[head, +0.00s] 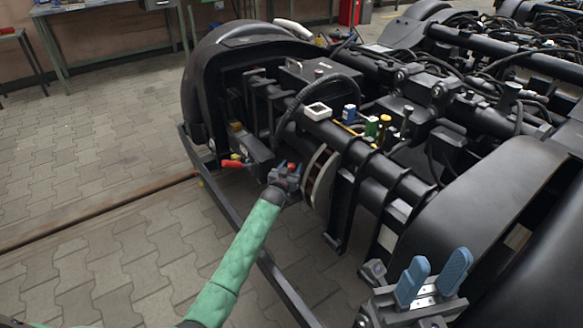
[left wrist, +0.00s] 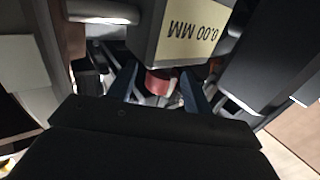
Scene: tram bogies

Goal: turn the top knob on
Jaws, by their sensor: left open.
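My left gripper (head: 287,172), at the end of the green-sleeved arm, is at the near side of the black bogie. In the left wrist view, its two blue fingers (left wrist: 160,88) are apart. A small red cylinder, possibly the knob (left wrist: 158,81), shows between them, below a grey box (left wrist: 180,32) marked "0.00 MM". I cannot tell whether the fingers touch it. In the head view, a bit of red (head: 291,166) shows at the fingertips. My right gripper (head: 434,272) is open and empty at the lower right, with blue fingers upright. No knob is clearly identifiable as the top one.
A red handle (head: 233,163) sits on the bogie frame (head: 225,95), left of my left gripper. A workbench (head: 105,20) is at the back left. The paved floor at left is clear.

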